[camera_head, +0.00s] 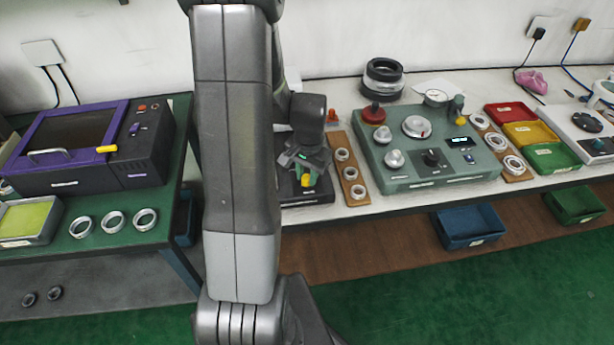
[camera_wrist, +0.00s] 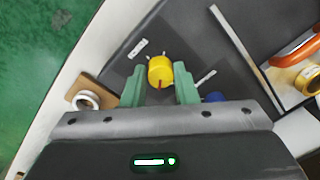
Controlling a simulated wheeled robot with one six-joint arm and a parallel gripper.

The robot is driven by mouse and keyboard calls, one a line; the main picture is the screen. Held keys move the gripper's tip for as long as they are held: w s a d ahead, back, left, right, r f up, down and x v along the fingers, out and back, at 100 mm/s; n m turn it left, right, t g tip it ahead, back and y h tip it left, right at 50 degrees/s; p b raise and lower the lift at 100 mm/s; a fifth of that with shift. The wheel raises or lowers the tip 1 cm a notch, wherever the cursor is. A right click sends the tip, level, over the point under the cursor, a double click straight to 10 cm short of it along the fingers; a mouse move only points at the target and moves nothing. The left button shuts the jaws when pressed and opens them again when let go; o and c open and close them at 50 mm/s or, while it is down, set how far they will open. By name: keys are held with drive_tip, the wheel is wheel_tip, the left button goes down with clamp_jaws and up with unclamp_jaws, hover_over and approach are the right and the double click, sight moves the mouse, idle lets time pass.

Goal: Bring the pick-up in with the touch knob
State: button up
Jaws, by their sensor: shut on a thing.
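A yellow knob (camera_wrist: 160,73) with a dark red pointer line sits on a dark instrument panel (camera_wrist: 120,75), which bears small white marks around the knob. My gripper (camera_wrist: 160,70) has its two green fingers on either side of the knob and is shut on it. In the head view the knob (camera_head: 306,180) shows at the tip of my gripper (camera_head: 306,172), low over the black instrument (camera_head: 310,197). My arm hides much of the instrument there. A pick-up cannot be clearly made out.
A blue round part (camera_wrist: 214,97) is close beside the right finger. An orange handle (camera_wrist: 296,48) is at upper right. A wooden board with rings (camera_head: 345,168) stands right of the instrument, then a green console (camera_head: 400,175). A purple-framed machine (camera_head: 90,150) is at left.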

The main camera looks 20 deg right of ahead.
sight(308, 179)
drive_tip(key=shift+w+m+b, duration=0.1)
drive_tip(key=shift+m+b, duration=0.25)
drive_tip(key=shift+m, duration=1.25)
drive_tip(key=o, duration=1)
wheel_tip(308, 179, up, 14)
drive_tip(key=shift+s, duration=0.3)
drive_tip(key=shift+f, duration=0.2)
drive_tip(key=f, duration=1.3)
drive_tip(key=shift+w+f, duration=0.25)
drive_tip(key=shift+f, duration=0.05)
